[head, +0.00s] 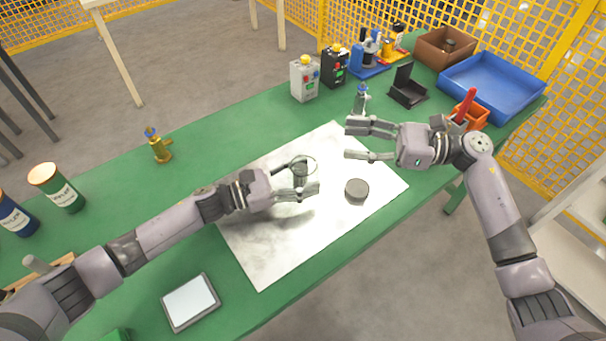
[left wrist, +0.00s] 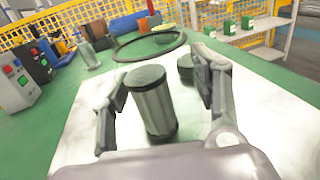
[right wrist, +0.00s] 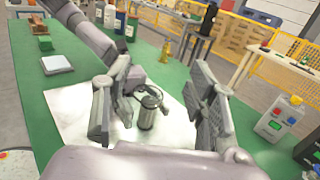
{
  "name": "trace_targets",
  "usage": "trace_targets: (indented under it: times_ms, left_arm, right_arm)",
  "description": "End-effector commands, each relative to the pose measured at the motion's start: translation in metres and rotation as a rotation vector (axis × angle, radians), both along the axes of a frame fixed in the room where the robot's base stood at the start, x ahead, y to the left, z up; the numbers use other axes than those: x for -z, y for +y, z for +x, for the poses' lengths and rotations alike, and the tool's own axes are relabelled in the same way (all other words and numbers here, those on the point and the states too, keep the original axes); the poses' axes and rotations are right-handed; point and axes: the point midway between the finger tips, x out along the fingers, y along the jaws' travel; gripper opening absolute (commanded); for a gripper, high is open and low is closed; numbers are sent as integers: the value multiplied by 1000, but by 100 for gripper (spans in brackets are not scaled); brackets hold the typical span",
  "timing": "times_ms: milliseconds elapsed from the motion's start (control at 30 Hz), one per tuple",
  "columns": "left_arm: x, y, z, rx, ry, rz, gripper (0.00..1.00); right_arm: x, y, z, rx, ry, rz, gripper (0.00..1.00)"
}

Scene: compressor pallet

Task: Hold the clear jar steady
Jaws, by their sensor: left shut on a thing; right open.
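The clear jar (left wrist: 153,100) stands upright on the pale mat (left wrist: 75,135), looking grey and see-through with a dark top. It also shows in the right wrist view (right wrist: 147,115). My left gripper (head: 307,186) is low over the mat with its fingers around the jar, shut on it. The left fingers partly hide the jar in the head view. My right gripper (head: 350,140) is open and empty, above the mat's far right edge and apart from the jar. A dark round disc (head: 357,189) lies on the mat right of the jar.
A thin dark ring (left wrist: 150,45) shows by the jar's top. A brass valve (head: 159,147) and tablet (head: 191,301) stand clear at left.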

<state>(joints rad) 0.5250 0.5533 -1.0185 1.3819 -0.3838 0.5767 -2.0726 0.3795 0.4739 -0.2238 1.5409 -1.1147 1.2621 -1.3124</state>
Motion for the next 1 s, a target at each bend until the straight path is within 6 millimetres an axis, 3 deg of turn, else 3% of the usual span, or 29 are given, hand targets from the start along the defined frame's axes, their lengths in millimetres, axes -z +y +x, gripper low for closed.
trace_targets:
  times_ms: [133,433,467,800,1000]
  left_arm:
    - [0,0,0,1,0,0,24]
    - [0,0,0,1,0,0,24]
    - [0,0,0,1,0,0,58]
    - [0,0,0,1,0,0,80]
    - [0,0,0,0,0,0,80]
  right_arm:
    - [0,-12,-2,0,0,-1,52]
    - [0,-14,-2,-1,0,0,52]
    - [0,-14,-2,-1,0,0,52]
    - [0,-14,-2,-1,-1,0,52]
    - [0,-14,-2,-1,-1,0,52]
